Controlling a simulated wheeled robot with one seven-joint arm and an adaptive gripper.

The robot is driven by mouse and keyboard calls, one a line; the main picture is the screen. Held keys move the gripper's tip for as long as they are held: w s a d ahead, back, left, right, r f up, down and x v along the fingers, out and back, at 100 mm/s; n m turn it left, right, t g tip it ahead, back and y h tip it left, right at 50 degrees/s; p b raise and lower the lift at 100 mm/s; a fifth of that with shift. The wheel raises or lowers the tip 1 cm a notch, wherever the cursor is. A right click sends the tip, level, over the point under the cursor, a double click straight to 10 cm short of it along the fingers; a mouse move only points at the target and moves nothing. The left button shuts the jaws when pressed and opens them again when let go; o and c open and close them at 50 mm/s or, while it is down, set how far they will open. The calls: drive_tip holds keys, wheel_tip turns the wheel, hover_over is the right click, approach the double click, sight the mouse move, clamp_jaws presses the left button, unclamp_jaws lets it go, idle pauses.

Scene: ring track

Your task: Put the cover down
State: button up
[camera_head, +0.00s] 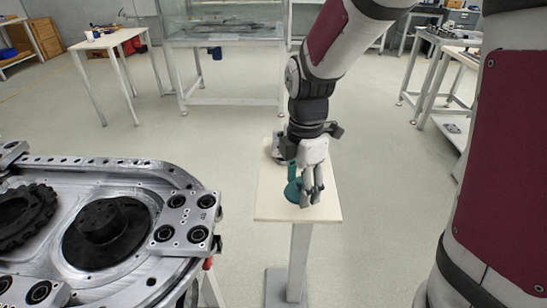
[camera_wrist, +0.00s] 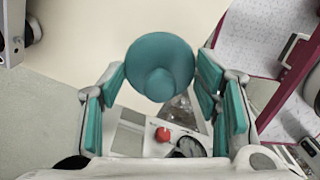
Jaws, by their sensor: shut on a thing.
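The cover (camera_wrist: 160,62) is a round teal disc with a small knob in its middle. It also shows in the head view (camera_head: 293,190), partly hidden by my fingers. My gripper (camera_head: 308,190) is shut on the cover near the front of a small wood-topped table (camera_head: 270,209). In the wrist view the cover sits between the teal-padded fingertips of my gripper (camera_wrist: 160,76). I cannot tell whether the cover touches the tabletop or hangs just above it.
A metal ring track (camera_head: 110,170) with black round parts stands at the left, close to the small table. A metal object (camera_head: 279,150) is at the table's back, partly behind my gripper. A large glass-sided tank table (camera_head: 225,42) stands farther back. Open floor surrounds the small table's right side.

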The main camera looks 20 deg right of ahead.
sight(297, 190)
drive_tip(key=shift+w+f, duration=0.1)
drive_tip(key=shift+w, duration=0.85)
drive_tip(key=shift+f+b, duration=0.4)
drive_tip(key=shift+f, duration=1.3)
drive_tip(key=shift+f, duration=0.1)
drive_tip(key=shift+f, duration=0.15)
drive_tip(key=o, duration=1.1)
